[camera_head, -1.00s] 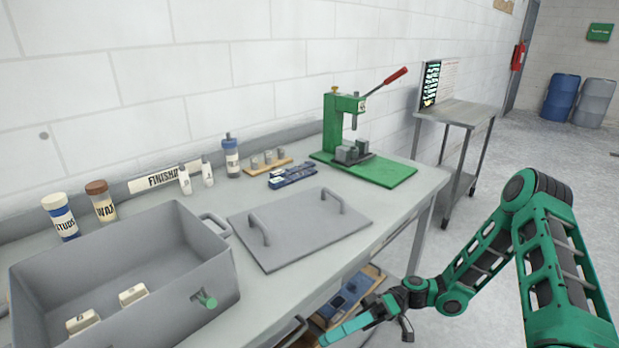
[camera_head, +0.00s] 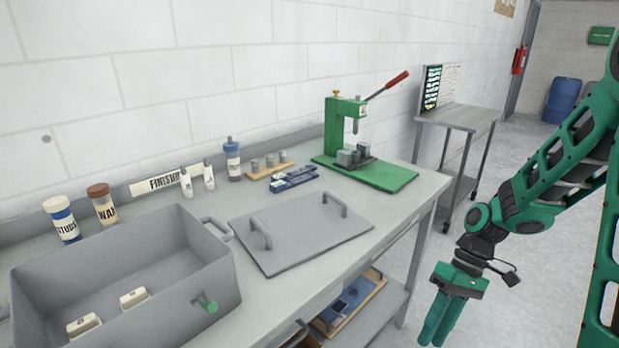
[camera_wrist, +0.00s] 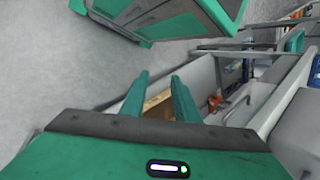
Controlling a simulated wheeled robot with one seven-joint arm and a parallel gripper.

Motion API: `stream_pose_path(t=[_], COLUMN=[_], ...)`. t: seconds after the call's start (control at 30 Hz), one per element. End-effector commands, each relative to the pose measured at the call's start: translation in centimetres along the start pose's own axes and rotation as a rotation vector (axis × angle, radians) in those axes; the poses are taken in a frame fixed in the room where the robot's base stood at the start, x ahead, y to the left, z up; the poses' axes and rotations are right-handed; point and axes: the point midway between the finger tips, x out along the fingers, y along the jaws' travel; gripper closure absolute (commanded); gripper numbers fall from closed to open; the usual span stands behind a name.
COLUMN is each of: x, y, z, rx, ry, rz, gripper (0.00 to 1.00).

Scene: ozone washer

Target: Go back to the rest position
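My gripper (camera_head: 436,336) hangs at the lower right in the head view, in front of the bench's front edge, with its green fingers pointing down. In the wrist view my gripper (camera_wrist: 160,78) shows its two fingers apart with nothing between them, so it is open and empty. My arm is bent above it at the right edge of the head view.
The workbench (camera_head: 375,250) runs along the wall. It bears a grey open tank (camera_head: 180,270), a handled lid (camera_head: 310,235) and a green press (camera_head: 345,130). A lower shelf (camera_head: 375,318) holds a wooden tray (camera_head: 372,290).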

Motion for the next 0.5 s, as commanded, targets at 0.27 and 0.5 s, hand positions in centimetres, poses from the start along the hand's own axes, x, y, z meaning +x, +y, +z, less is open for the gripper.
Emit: stream_pose_path(t=[0.27,0.5], x=[-5.5,-9.2], y=[1.6,2.1], z=[5.4,10.9], rx=[0.248,0.475], ry=[0.094,0.208], rz=[0.2,0.314], gripper=[0.72,0.72])
